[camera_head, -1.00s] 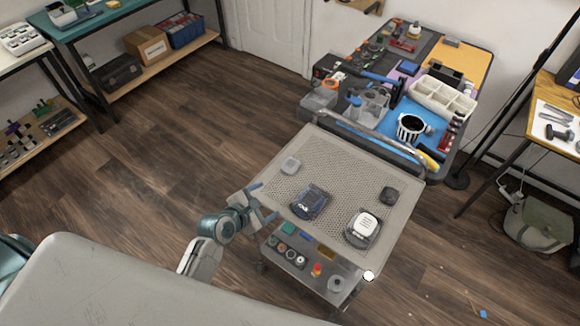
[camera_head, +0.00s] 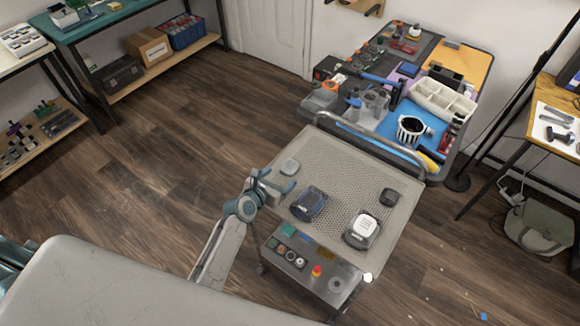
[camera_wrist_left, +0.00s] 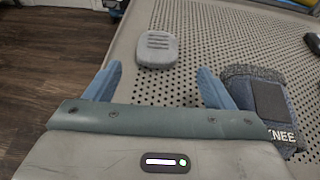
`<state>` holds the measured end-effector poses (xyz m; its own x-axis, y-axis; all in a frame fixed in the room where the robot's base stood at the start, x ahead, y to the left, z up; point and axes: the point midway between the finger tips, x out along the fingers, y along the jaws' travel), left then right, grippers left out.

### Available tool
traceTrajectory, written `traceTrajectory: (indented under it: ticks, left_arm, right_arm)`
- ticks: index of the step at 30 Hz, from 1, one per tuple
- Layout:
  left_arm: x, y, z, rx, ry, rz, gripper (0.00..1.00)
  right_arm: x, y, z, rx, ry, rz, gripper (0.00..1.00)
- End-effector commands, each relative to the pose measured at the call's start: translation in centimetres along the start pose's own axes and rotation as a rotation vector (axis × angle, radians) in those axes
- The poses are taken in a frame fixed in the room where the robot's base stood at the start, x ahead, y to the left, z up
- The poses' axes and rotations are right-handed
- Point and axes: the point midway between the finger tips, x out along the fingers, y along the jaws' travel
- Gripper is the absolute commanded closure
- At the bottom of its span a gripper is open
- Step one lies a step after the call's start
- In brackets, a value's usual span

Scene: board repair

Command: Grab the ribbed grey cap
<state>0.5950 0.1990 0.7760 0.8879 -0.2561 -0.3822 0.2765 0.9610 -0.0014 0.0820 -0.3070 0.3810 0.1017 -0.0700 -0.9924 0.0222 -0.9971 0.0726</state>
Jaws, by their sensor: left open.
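The ribbed grey cap (camera_head: 290,166) lies on the perforated top of the cart (camera_head: 345,160), near its left edge. In the left wrist view the cap (camera_wrist_left: 157,48) shows ribs on its face and sits just beyond the fingertips, roughly centred between them. My left gripper (camera_head: 279,180) is open and empty, over the cart's left edge, on the near side of the cap. Its two blue fingers, apart, also show in the left wrist view (camera_wrist_left: 160,74). My right gripper is not in view.
A dark blue knee pad (camera_head: 309,204) lies close to the right of my left gripper. A dark pad with a white piece (camera_head: 362,230) and a small dark block (camera_head: 389,197) lie farther right. A metal rail (camera_head: 370,143) runs along the cart's far edge.

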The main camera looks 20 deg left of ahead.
Motion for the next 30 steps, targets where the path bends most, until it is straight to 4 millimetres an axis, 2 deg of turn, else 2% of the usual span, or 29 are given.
traceTrajectory:
  ticks: [6,9,16,23,24,30]
  left_arm:
    - [3.2,0.4,-0.1,-0.001,0.000,0.000,0.24]
    - [3.8,0.4,-0.1,0.000,-0.001,0.000,0.24]
    - [3.8,0.4,-0.1,0.001,0.000,0.000,0.24]
    - [3.8,0.4,-0.1,0.001,0.000,0.000,0.69]
    - [3.8,0.4,-0.1,0.001,0.000,0.000,0.71]
    - [3.8,0.4,-0.1,0.001,0.000,0.000,0.72]
  right_arm:
    - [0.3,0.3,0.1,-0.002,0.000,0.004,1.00]
    - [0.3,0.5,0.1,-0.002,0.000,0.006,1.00]
    - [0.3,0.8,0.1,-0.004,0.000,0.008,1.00]
    - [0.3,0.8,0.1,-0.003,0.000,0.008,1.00]
    - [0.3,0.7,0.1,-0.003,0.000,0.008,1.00]
    - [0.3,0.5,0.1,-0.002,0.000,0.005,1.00]
